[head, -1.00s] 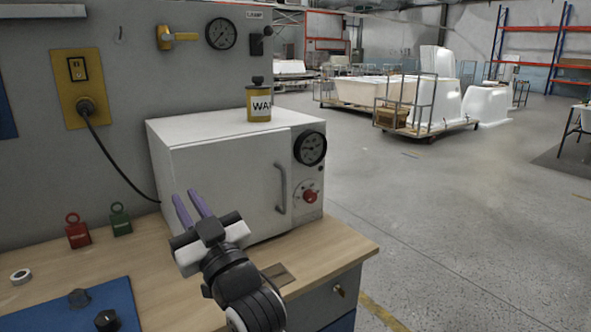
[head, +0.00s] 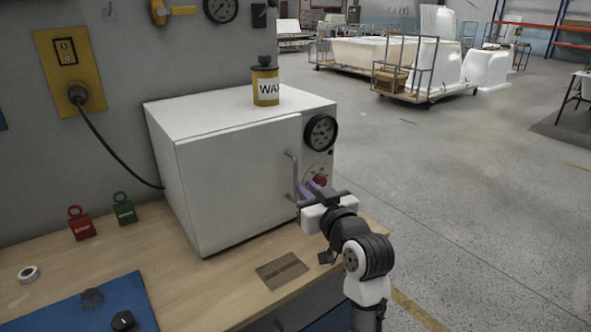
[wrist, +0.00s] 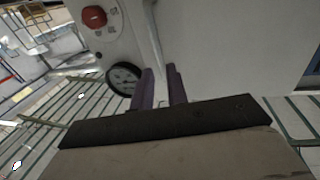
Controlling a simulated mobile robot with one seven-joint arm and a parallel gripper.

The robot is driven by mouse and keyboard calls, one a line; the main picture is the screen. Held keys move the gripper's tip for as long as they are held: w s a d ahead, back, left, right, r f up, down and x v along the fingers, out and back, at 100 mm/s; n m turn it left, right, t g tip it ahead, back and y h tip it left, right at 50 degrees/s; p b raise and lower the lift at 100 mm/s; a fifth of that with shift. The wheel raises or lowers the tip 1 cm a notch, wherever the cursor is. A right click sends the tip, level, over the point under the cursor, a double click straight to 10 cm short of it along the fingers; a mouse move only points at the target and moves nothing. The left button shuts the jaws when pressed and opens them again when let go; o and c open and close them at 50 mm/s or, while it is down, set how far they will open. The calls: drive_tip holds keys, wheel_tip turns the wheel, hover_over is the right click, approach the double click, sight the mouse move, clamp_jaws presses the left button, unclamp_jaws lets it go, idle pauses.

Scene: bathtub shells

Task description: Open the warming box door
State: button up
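The warming box (head: 225,118) is a white cabinet on the wooden bench. Its flat white door (head: 240,180) looks closed. A grey vertical bar handle (head: 290,172) is on the door's right side. My gripper (head: 309,186) is at the lower end of the handle, in front of the control panel. Its two purple fingers are apart in the wrist view (wrist: 160,70), where the handle (wrist: 153,38) runs toward the fingertips, close to the left finger. I cannot tell whether the handle lies between the fingers or touches them.
A pressure gauge (head: 320,132) and a red knob (head: 320,180) are right of the door. A wax can (head: 265,84) stands on the box. Red (head: 81,226) and green (head: 124,210) padlocks, a tape roll (head: 28,273) and a blue mat (head: 75,308) lie left.

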sight(296, 177)
drive_tip(key=p+x, duration=0.1)
drive_tip(key=x, duration=0.6)
drive_tip(key=shift+p, duration=0.4)
clamp_jaws()
